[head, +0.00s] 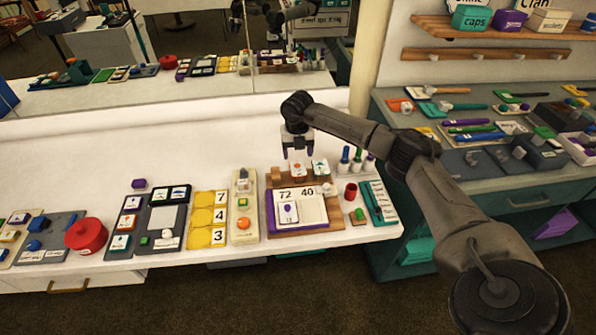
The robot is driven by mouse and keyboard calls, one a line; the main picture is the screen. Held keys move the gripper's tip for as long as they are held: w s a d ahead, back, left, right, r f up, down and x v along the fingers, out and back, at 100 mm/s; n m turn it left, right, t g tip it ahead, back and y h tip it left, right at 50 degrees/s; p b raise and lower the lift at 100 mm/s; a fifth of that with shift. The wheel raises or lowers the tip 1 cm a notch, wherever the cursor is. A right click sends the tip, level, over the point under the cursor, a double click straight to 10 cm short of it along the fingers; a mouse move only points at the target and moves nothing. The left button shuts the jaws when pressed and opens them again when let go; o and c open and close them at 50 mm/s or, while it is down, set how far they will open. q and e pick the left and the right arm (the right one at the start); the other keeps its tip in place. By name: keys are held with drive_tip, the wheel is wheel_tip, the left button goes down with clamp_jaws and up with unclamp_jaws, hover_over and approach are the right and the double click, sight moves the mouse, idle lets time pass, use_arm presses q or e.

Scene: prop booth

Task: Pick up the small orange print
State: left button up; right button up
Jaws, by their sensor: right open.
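A small white tile with an orange print (298,171) stands in the middle of a row at the back of a wooden board (318,219). My left gripper is not in view.
The board also has number cards and a purple tray edge (270,212). Yellow number cards (207,218) lie left. The white table behind is clear.

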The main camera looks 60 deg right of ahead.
sight(298, 167)
drive_tip(key=shift+f, duration=0.6)
wheel_tip(298, 167, down, 4)
drive_tip(key=shift+w+d+f+b, duration=0.1)
drive_tip(key=shift+f+b, duration=0.1)
drive_tip(key=shift+b, duration=0.7)
drive_tip(key=shift+f, duration=0.15)
drive_tip(key=c, duration=0.7)
